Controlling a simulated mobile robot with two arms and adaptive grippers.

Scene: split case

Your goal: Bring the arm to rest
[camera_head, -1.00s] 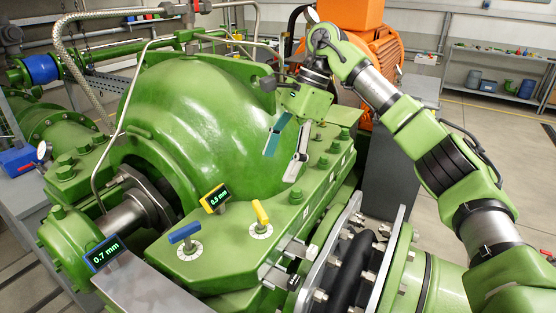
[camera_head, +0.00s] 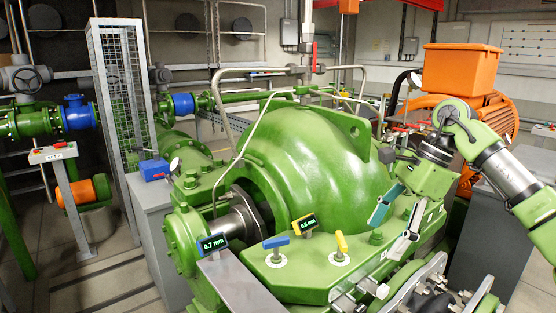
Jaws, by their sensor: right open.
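My right arm comes in from the right edge in the head view. My right gripper (camera_head: 392,228) hangs over the right side of the green pump casing (camera_head: 300,160), near its bolted flange. Its two fingers are spread apart with nothing between them. Whether the fingertips touch the flange is hard to tell.
A blue-handled valve (camera_head: 276,243) and a yellow-handled valve (camera_head: 341,244) stand on the flange in front. Displays read 0.7 mm (camera_head: 213,244) and 0.5 mm (camera_head: 305,224). An orange motor (camera_head: 480,115) stands behind my arm. Open floor lies at the left.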

